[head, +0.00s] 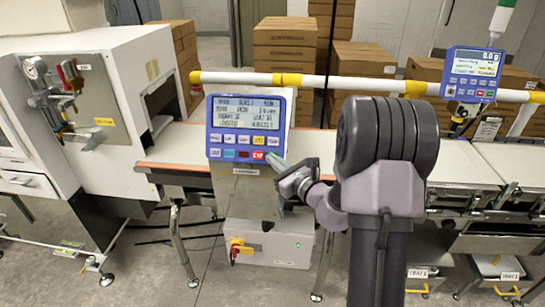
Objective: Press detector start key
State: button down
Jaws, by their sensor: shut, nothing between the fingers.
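A blue-framed control panel (233,165) stands upright at the centre left, with a lit text screen (244,113) above two rows of small coloured keys. The upper row has pale keys and yellow ones (258,141); the lower row includes a red key (258,156). The key labels are too small to read, so I cannot tell which is the detector start key. My gripper (273,161) is shut and empty. Its tips are at the panel's lower right corner, close to the red key; I cannot tell whether they touch the panel.
A white and yellow rail (330,82) runs behind the panel. A white machine with valves (85,110) stands left. A second blue display (473,73) is at the right above the conveyor (465,165). Cartons (290,50) are stacked behind. A grey box (270,243) sits below the panel.

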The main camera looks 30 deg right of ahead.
jog(key=shift+s+a+r, duration=0.4)
jog(key=shift+s, duration=0.2)
jog(key=shift+s+a+r, duration=0.35)
jog(key=shift+s+a, duration=0.1)
jog(key=shift+s, duration=0.2)
jog(key=shift+s+a+r, duration=0.4)
jog(key=shift+s, duration=0.2)
jog(key=s+a+r, duration=0.1)
jog(key=s+a+p, duration=0.1)
jog(key=s, duration=0.1)
jog(key=s+a+r, duration=0.1)
jog(key=shift+s+r, duration=0.2)
jog(key=shift+r, duration=0.15)
